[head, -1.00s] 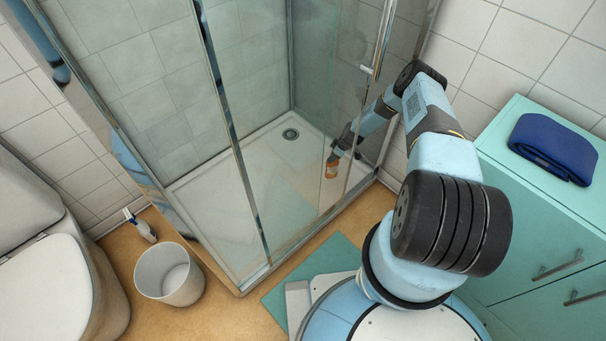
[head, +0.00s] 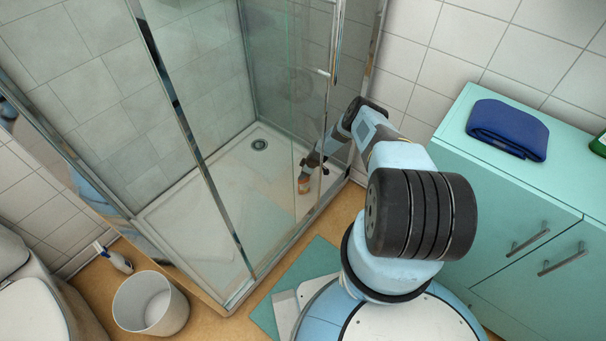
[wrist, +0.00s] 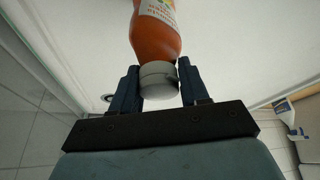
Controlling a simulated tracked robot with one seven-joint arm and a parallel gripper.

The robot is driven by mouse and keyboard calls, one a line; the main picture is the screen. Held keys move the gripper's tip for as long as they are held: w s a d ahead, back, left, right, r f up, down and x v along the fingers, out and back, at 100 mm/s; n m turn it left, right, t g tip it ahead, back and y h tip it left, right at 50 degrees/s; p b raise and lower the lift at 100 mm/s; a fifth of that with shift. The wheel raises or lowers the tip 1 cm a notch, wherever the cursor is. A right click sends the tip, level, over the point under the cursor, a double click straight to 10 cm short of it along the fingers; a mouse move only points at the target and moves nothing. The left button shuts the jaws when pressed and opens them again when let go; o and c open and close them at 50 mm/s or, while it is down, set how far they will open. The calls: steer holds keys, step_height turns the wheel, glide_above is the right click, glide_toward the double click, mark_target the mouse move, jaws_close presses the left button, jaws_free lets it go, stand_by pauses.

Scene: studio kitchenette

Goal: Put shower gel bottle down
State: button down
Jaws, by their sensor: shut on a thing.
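The shower gel bottle is orange with a pale label and a grey-white cap; in the wrist view the bottle (wrist: 156,38) sits with its cap between my two dark fingers. My gripper (wrist: 160,85) is shut on the cap. In the head view the bottle (head: 303,186) is small, at the end of my arm, inside the shower and seen through the glass. It is low over the white shower tray (head: 200,215); I cannot tell whether it touches the tray. My gripper (head: 307,168) is partly blurred by the glass there.
Glass panels and a metal-framed door (head: 185,125) stand around the shower, close to my arm. A drain (head: 259,144) lies in the tray's far corner. A white bin (head: 150,304) and a spray bottle (head: 115,259) stand outside. A folded blue towel (head: 508,128) lies on the green cabinet (head: 450,170).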

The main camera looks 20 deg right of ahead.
steer(key=c, duration=0.5)
jaws_free()
steer(key=shift+c, duration=0.2)
steer(key=v, duration=1.2)
steer(key=shift+w, duration=0.1)
